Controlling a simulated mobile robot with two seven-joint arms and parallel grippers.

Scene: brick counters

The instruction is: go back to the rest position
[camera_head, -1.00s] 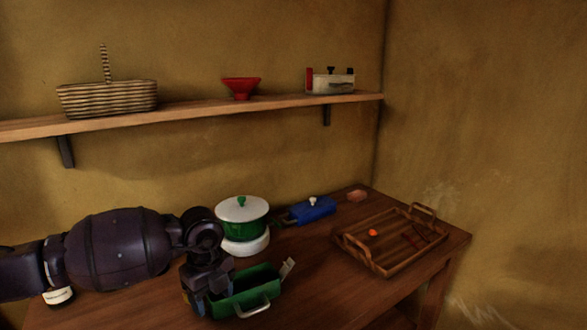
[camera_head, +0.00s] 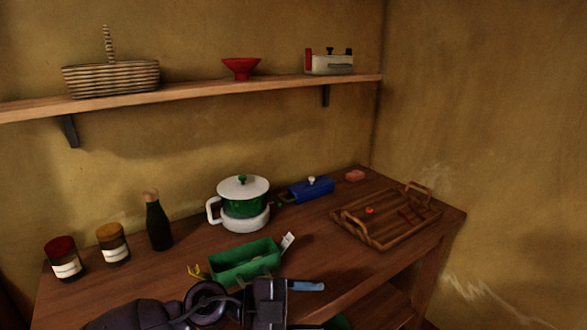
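My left gripper (camera_head: 305,286) is low in the head view, in front of the green box and apart from it. It points to the right. One light blue finger shows; the other is hidden, so I cannot tell if it is open or shut. I see nothing clearly held in it. My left arm comes in along the bottom edge. My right gripper is out of view.
The green box (camera_head: 232,265) stands on the wooden counter (camera_head: 322,255). Behind are a green pot (camera_head: 242,206), a blue box (camera_head: 311,189), a dark bottle (camera_head: 158,226) and two jars. A wooden tray (camera_head: 362,234) is at right. A shelf (camera_head: 200,96) runs above.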

